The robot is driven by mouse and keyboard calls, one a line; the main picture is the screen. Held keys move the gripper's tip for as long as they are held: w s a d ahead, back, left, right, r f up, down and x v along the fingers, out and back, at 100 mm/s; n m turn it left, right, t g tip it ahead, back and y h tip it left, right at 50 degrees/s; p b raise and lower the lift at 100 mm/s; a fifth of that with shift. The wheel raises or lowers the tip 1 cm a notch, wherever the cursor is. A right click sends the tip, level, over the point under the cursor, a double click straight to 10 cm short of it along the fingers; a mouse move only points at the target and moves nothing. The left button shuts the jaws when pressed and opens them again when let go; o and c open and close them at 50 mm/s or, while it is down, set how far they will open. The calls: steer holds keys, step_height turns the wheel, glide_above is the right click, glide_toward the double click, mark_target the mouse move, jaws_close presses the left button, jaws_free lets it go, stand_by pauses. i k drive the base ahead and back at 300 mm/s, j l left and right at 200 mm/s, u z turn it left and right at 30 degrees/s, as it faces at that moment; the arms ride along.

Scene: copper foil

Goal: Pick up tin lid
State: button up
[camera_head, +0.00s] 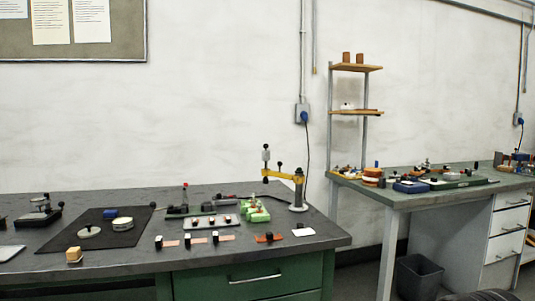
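A pale, flat round disc with a small knob (89,231), which looks like the tin lid, lies on a dark mat (104,240) on the left workbench. A round whitish tin (122,224) sits on the same mat just to its right, apart from it. At this size I cannot tell for certain which of the two is the lid. My gripper is not in view.
A yellow-armed stand (298,198) rises at the bench's right. A second bench (430,187) and a bin (418,277) are farther right.

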mark_target(89, 232)
steer(key=u, duration=1.3)
